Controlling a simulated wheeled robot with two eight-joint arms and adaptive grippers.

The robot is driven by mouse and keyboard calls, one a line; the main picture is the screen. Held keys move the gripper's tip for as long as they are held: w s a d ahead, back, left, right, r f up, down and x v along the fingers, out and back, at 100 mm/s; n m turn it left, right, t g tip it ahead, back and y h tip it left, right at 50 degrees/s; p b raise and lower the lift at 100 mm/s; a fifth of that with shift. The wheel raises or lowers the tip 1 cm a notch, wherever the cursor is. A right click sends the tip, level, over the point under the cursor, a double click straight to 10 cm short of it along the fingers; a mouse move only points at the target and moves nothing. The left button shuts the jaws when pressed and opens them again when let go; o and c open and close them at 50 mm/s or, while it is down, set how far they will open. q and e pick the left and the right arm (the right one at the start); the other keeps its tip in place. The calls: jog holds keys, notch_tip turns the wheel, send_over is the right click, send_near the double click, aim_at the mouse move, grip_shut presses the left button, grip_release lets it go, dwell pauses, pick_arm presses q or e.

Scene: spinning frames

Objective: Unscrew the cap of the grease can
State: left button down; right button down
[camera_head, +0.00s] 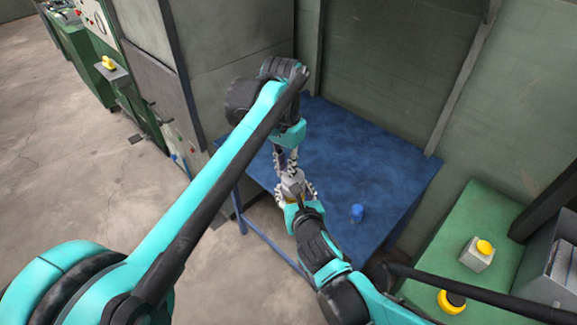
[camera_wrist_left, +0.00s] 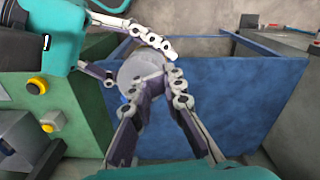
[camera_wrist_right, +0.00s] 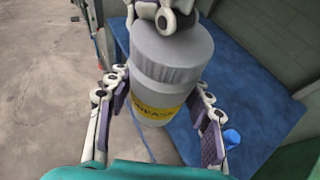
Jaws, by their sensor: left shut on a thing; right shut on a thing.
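The grease can (camera_wrist_right: 153,110) is a grey cylinder with a yellow label, seen best in the right wrist view. Its grey ribbed cap (camera_wrist_right: 165,68) faces up toward my left gripper (camera_wrist_right: 165,18). My right gripper (camera_wrist_right: 160,115) is shut around the can's body, one finger on each side. My left gripper (camera_head: 287,166) comes down from above in the head view, shut on the cap. In the left wrist view its fingers (camera_wrist_left: 162,85) meet over the round grey cap (camera_wrist_left: 138,70). Much of the can is hidden by the grippers in the head view.
The can is held over the near edge of a blue table (camera_head: 390,185). A small blue object (camera_head: 357,212) stands on the table, right of the grippers. A green bench (camera_head: 440,260) with a yellow-button box (camera_head: 478,254) is at the right. Grey cabinets stand behind.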

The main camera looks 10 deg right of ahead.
aim_at(295, 178)
pick_arm(q)
jog(key=n, duration=0.3)
jog(key=s+n, duration=0.1)
jog(key=n, duration=0.7)
jog(key=s+n, duration=0.1)
jog(key=n, duration=0.2)
jog(key=shift+d, duration=0.25)
jog(key=n, duration=0.4)
jog(key=shift+s+d, duration=0.1)
jog(key=shift+d, duration=0.2)
jog(key=n, duration=0.4)
jog(key=shift+d+n, duration=0.3)
jog(key=shift+n, duration=0.1)
jog(key=n, duration=0.4)
jog(key=shift+d, duration=0.2)
jog(key=n, duration=0.3)
